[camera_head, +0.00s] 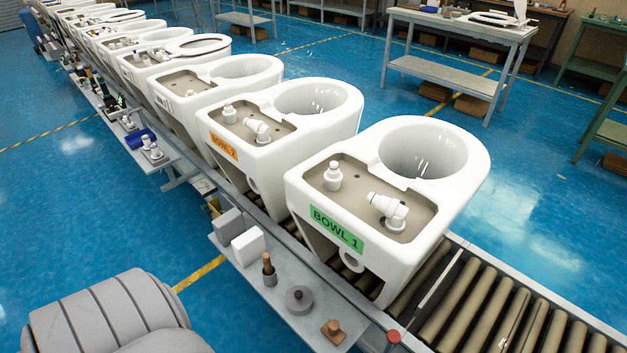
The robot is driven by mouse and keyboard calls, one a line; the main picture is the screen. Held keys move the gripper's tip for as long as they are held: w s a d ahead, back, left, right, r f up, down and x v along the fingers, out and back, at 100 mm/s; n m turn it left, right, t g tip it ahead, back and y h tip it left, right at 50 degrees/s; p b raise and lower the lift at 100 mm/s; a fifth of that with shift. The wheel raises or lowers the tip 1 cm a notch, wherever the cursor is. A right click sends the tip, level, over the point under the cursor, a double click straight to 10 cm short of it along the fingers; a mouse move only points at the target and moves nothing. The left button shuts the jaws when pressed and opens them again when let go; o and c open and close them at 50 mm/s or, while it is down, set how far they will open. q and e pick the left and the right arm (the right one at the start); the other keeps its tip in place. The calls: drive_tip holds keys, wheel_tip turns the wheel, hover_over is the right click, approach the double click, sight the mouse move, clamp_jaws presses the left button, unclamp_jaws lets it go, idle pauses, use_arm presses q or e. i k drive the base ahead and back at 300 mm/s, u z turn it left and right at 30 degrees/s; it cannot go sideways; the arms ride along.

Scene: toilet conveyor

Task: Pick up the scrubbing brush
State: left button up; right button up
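A small brown wooden block with a knob on top (333,331), which looks like the scrubbing brush, rests at the near end of the grey side shelf (262,292). It is small in view, and I cannot make out any bristles. It stands apart from the other things on the shelf. Neither of my grippers shows in the head view, and nothing is seen touching the brush.
Beside it are a round grey knobbed disc (299,299), a dark brown-necked bottle (268,269) and a white block (248,247). The white BOWL 1 toilet (455,190) stands on the roller conveyor (480,310) behind. A red button (394,336) is to the right.

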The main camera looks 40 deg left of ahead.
sight(331, 330)
drive_tip(key=u, duration=1.1)
